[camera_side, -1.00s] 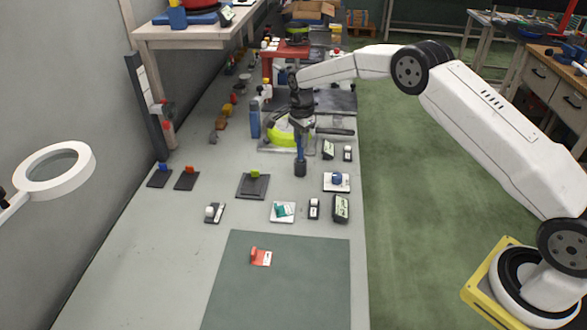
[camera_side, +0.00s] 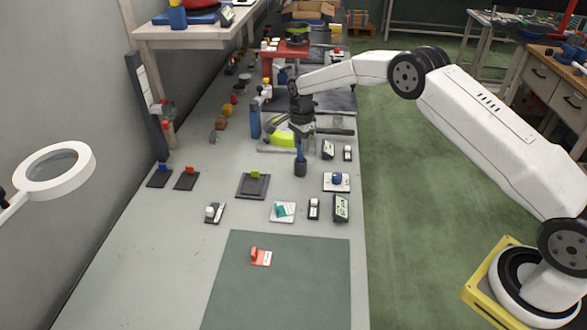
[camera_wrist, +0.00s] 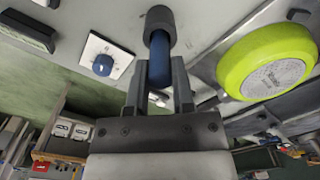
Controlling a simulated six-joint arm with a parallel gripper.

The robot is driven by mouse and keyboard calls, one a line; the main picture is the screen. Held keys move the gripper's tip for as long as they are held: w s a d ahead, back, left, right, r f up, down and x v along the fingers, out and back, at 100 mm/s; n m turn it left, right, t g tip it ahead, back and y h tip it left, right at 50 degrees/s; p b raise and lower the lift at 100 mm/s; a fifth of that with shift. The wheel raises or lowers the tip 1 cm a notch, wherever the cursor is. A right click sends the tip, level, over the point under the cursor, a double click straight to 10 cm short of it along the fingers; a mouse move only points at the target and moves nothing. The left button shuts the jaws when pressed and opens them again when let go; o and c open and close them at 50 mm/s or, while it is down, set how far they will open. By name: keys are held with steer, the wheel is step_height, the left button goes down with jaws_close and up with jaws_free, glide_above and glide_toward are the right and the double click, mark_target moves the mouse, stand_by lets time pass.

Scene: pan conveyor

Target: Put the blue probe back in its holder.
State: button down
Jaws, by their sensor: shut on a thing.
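The blue probe (camera_wrist: 160,55) is upright between the fingers of my gripper (camera_wrist: 160,85), which is shut on it. In the side view the probe (camera_side: 300,152) shows below my gripper (camera_side: 301,138). Its lower end meets the dark cylindrical holder (camera_side: 300,170), which stands on the bench; the holder (camera_wrist: 160,18) also shows at the probe's end in the wrist view. The probe's tip is hidden, and I cannot tell how deep it sits.
A lime-green pan (camera_side: 280,135) lies just behind the gripper. A white plate with a blue knob (camera_side: 337,180) is to the right, and a dark plate with a green block (camera_side: 254,185) to the left. The green mat (camera_side: 285,295) in front is mostly clear.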

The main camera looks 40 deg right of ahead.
steer(key=shift+f, duration=1.25)
steer(key=shift+c, duration=2)
jaws_free()
steer(key=shift+r, duration=0.1)
steer(key=shift+r, duration=3.8)
